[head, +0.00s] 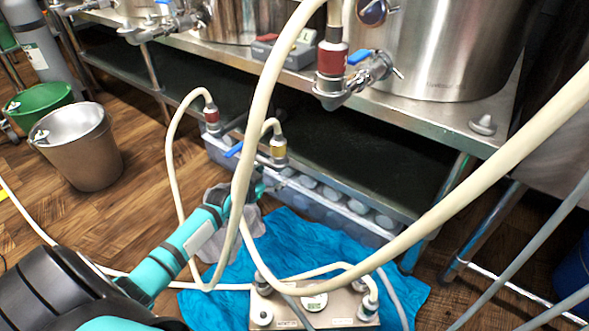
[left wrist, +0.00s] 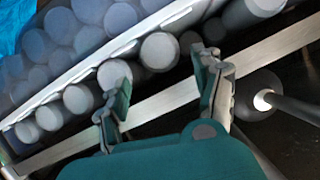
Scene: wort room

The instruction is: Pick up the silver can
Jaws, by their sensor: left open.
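Several silver-grey cans with pale round ends stand in a row along a clear tub; I cannot tell which one is meant. In the left wrist view one silver can (left wrist: 160,50) shows between and beyond the fingertips, and another can (left wrist: 114,74) is partly behind the left-hand finger. In the head view the row of cans (head: 357,208) shows under the steel bench. My left gripper (head: 262,184) reaches to the near left part of the row, partly hidden by a cream hose. Its fingers are open and empty (left wrist: 163,68). My right gripper is not in view.
The tub (head: 345,220) sits below the bench shelf (head: 330,150). Cream hoses (head: 245,160) loop in front of my arm. A pump box (head: 315,305) stands on a blue cloth (head: 215,305). A metal bucket (head: 80,150) and green bucket (head: 40,97) stand left, with open wooden floor nearby.

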